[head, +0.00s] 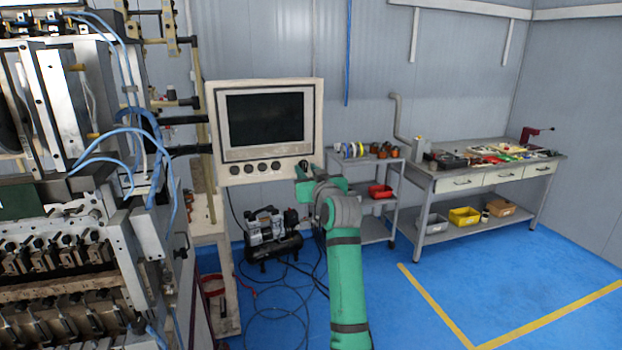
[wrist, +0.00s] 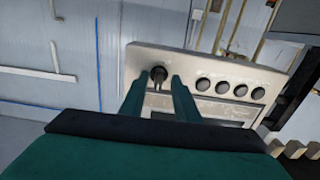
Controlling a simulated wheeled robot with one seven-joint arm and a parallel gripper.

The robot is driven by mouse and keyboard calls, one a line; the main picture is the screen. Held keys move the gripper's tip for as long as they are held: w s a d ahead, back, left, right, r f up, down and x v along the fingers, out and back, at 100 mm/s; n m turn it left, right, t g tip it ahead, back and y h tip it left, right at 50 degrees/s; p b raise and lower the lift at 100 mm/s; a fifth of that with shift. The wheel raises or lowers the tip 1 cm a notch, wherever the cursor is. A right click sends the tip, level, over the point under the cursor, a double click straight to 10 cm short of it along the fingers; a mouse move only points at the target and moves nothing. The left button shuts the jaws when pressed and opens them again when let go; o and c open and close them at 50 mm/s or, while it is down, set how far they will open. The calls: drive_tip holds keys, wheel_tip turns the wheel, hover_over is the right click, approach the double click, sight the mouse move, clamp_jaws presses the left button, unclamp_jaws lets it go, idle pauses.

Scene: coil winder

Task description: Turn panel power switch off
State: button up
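The control panel (head: 221,130) is a cream box with a dark, blank screen (head: 265,119) and a row of dark round knobs below it. In the wrist view the panel (wrist: 190,65) appears turned over. The power switch (wrist: 158,75) is a dark knob with a protruding grip, set apart at the end of the row. My gripper (head: 303,172) is at the panel's lower right corner. In the wrist view my gripper (wrist: 159,80) is open, one green finger on each side of the switch, with small gaps visible. Whether the tips touch the panel cannot be told.
A coil winding machine (head: 70,190) with blue hoses stands at the left. A compressor (head: 272,235) sits on the floor under the panel. A grey cart (head: 395,212) and a workbench (head: 445,185) with tools stand at the right. The blue floor at front right is clear.

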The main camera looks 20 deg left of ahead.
drive_tip(key=v, duration=1)
drive_tip(key=shift+w, duration=0.1)
